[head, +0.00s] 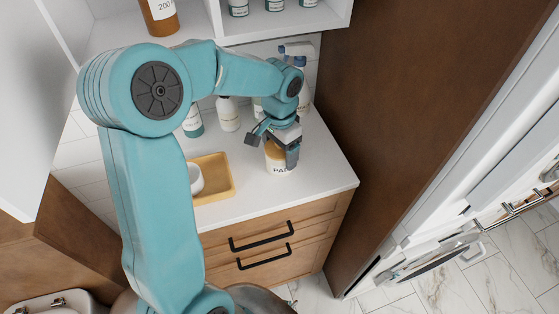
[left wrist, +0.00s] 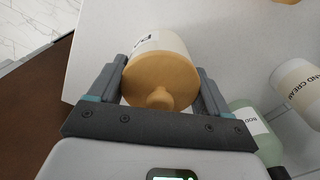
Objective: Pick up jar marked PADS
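The jar marked PADS (head: 279,165) stands on the white counter near its front right. It has a white label and a tan lid with a knob, and only part of its label shows in the head view. In the left wrist view the jar (left wrist: 160,75) lies between the two fingers, lid toward the camera. My left gripper (head: 272,147) is open and reaches down over the jar, one finger on each side. In the head view a gap shows beside the left-hand finger. My right gripper is not in view.
A yellow tray (head: 222,190) with a white cup (head: 195,178) sits left of the jar. Several bottles stand behind, including a hand cream bottle (left wrist: 298,85) and a green bottle (left wrist: 256,130). A tall brown panel (head: 375,100) rises at the right.

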